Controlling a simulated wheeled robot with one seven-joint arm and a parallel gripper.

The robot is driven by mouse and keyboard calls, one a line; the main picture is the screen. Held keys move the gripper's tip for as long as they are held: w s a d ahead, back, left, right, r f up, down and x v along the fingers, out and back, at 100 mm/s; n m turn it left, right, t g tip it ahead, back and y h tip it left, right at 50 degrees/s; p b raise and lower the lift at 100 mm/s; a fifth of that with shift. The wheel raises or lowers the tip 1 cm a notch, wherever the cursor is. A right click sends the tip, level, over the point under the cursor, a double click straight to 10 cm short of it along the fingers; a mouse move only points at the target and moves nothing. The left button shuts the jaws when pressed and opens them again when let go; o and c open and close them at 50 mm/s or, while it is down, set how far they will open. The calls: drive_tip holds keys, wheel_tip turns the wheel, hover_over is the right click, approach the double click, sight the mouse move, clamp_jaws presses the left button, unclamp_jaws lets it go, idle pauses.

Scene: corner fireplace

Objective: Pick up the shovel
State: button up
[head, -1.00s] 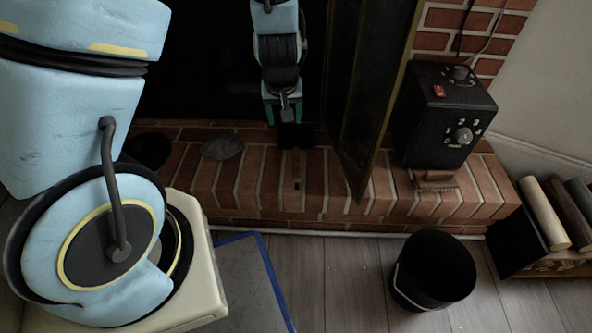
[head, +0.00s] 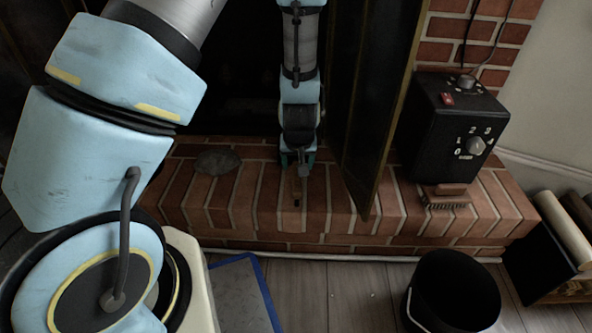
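A narrow brown piece with a dark end (head: 297,190), which looks like the shovel's handle, lies on the brick hearth and points toward the front edge. The rest of the shovel is hidden or lost in the dark. My gripper (head: 298,165) is directly over its far part, pointing down, with teal parts at its sides. The fingers are small and dark against the bricks. I cannot tell whether they touch the handle or how far apart they are.
The brick hearth (head: 350,222) has a flat grey stone-like piece (head: 217,160) on its left. A dark open door panel (head: 372,130) stands close right of my gripper. Further right are a black control box (head: 455,130) and a brush (head: 446,196). A black bucket (head: 455,292) stands on the floor.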

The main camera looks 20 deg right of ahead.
sight(296, 163)
drive_tip(key=b+x, duration=0.1)
drive_tip(key=x, duration=0.3)
drive_tip(key=shift+a+f+b, duration=0.1)
drive_tip(key=shift+a+b, duration=0.05)
drive_tip(key=shift+b, duration=0.25)
clamp_jaws()
